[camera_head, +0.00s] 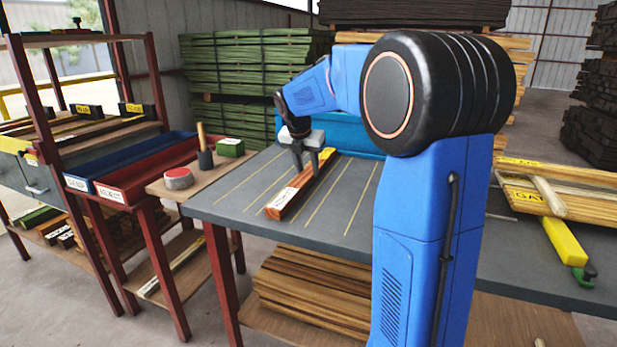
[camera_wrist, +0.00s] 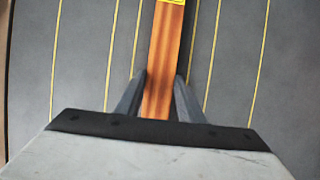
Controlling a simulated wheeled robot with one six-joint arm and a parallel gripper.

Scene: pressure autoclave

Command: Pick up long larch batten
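A long reddish-brown wooden batten (camera_head: 306,189) lies on the grey worktable (camera_head: 234,198), slanting away from the front edge. It has a white label at its near end; a yellow label shows farther along it. The labels are too small to read, so I cannot confirm that it is larch. My gripper (camera_head: 305,165) points down over the middle of the batten. In the wrist view the batten (camera_wrist: 164,50) runs between the two fingers of my gripper (camera_wrist: 160,80), one on each side. The fingertips are very close to its sides; I cannot tell whether they press on it.
Yellow lines mark the tabletop, which is clear around the batten. A red tin (camera_head: 178,179), a dark cup (camera_head: 205,159) and a green box (camera_head: 231,147) stand on the left side bench. A blue bin (camera_head: 355,135) is behind the table. Labelled battens (camera_head: 575,196) lie at right.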

